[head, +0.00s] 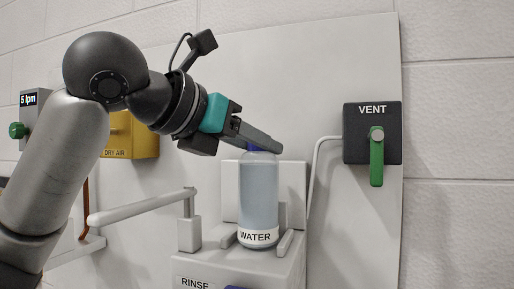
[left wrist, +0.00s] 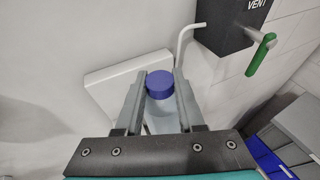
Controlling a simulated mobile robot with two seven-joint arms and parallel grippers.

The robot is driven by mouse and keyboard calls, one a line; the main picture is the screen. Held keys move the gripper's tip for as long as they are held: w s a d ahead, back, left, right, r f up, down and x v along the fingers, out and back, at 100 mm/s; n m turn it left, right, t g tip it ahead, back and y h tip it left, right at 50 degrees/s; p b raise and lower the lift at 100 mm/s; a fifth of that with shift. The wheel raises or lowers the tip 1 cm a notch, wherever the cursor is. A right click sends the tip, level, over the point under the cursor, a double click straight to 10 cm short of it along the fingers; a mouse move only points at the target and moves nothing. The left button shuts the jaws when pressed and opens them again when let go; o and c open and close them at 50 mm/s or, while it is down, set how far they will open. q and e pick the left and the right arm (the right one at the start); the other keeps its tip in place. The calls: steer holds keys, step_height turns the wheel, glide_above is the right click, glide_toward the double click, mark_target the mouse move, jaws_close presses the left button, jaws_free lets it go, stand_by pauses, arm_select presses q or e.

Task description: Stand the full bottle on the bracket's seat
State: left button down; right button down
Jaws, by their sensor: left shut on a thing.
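The bottle (head: 259,195) is clear with bluish contents, a WATER label and a blue cap. It stands upright at the bracket (head: 292,242), between the low side pieces of its seat and in front of its back plate; whether its base touches the seat I cannot tell. My left gripper (head: 262,148) reaches in from the upper left and is shut on the bottle at its top. In the left wrist view the two fingers (left wrist: 161,85) lie on either side of the bottle, with the blue cap (left wrist: 160,82) between them. My right gripper is not in view.
A VENT box (head: 372,122) with a green handle (head: 376,165) hanges on the panel to the right. A grey rail (head: 145,207) runs left of the bracket. A yellow DRY AIR box (head: 140,138) is behind my arm. Blue and grey bins (left wrist: 285,145) show at the lower right.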

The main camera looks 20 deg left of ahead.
arm_select(q)
steer(key=shift+f, duration=0.1)
steer(key=shift+f, duration=0.1)
steer(key=c, duration=0.5)
jaws_free()
steer(key=b+v, duration=0.1)
steer(key=v, duration=1.1)
steer(key=shift+s+b, duration=0.1)
steer(key=shift+b, duration=0.2)
